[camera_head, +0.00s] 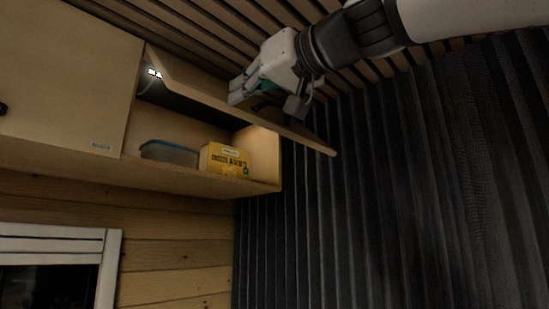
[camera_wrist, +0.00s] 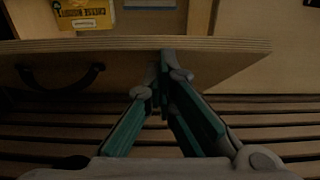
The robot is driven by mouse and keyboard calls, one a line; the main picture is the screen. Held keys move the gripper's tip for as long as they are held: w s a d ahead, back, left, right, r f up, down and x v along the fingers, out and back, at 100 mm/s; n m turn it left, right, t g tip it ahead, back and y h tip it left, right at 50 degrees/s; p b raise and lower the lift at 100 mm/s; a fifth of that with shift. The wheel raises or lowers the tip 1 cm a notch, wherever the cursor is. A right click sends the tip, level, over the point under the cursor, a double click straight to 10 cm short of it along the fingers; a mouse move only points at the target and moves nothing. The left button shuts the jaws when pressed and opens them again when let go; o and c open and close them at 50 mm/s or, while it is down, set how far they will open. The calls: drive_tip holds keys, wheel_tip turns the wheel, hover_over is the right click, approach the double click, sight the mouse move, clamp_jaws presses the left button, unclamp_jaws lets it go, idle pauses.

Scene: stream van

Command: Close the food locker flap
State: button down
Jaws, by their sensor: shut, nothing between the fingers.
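The food locker flap (camera_head: 285,130) is a pale wood panel, raised open and tilted, over the right-hand opening of the wall locker (camera_head: 200,181). In the wrist view the flap (camera_wrist: 225,62) crosses the upper part, with its front edge and a dark curved handle (camera_wrist: 62,76) to the left. My gripper (camera_head: 240,92) is at the upper, outer side of the flap in the head view. In the wrist view my gripper (camera_wrist: 165,70) is shut, with its fingertips together at the flap near its edge. Whether they touch it is not clear.
A yellow box (camera_head: 225,159) and a blue-lidded tub (camera_head: 169,153) stand inside the locker. A closed locker door (camera_head: 70,80) is to the left. The slatted ceiling (camera_head: 200,30) is close above my gripper. A dark curtain (camera_head: 420,190) hangs at the right.

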drive_tip(key=shift+w+a+f+t+y+b, duration=0.55)
drive_tip(key=shift+w+a+f+b, duration=1.3)
drive_tip(key=shift+a+b, duration=0.8)
drive_tip(key=shift+w+a+f+t+y+b, duration=0.3)
drive_tip(key=shift+w+a+f+y+b, duration=0.35)
drive_tip(key=shift+w+a+f+b, duration=1.85)
drive_tip(key=shift+w+a+f+t+y+b, duration=0.55)
drive_tip(key=shift+w+a+f+b, duration=0.65)
drive_tip(key=shift+a+b, duration=1.5)
drive_tip(key=shift+w+d+r+b, duration=0.1)
drive_tip(key=shift+d+b, duration=0.5)
drive_tip(key=shift+b, duration=0.05)
